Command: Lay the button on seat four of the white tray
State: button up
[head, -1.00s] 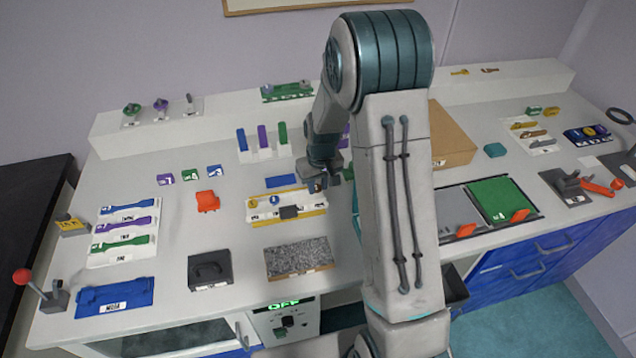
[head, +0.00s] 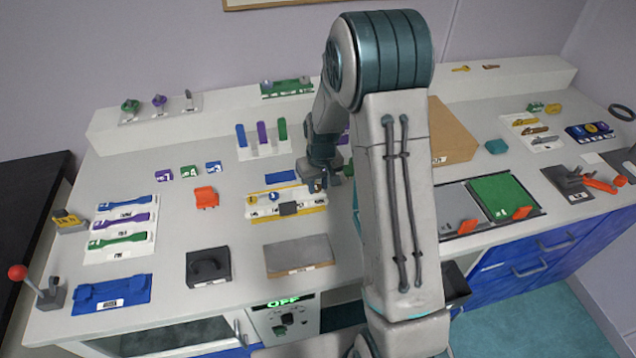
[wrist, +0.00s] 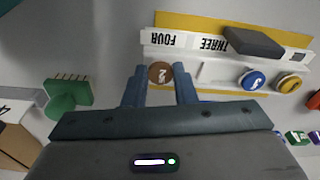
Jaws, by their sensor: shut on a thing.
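My gripper (wrist: 160,86) is shut on a brown round button (wrist: 160,73) marked 2, held between the two blue fingertips. In the head view my gripper (head: 318,187) is at the right end of the white tray (head: 262,200); the button cannot be made out there. In the wrist view the white tray (wrist: 205,70) shows upside-down labels FOUR and THREE. The button appears over or beside the FOUR end; its height above the seat is unclear. A blue button (wrist: 252,79) and a yellow button (wrist: 289,83) sit on other seats.
A dark grey block (wrist: 253,41) lies on the tray by THREE. A yellow strip (wrist: 190,20) borders the tray. A green piece (wrist: 68,98) stands to the left in the wrist view, near a cardboard box (head: 447,135). A grey plate (head: 297,253) lies in front of the tray.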

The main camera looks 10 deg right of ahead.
jog(key=o, duration=1)
jog(key=shift+o, duration=0.2)
notch_tip(320, 180, up, 14)
jog(key=s+b, duration=0.1)
jog(key=shift+s+d+f+b, duration=0.15)
jog(key=shift+s+b, duration=0.15)
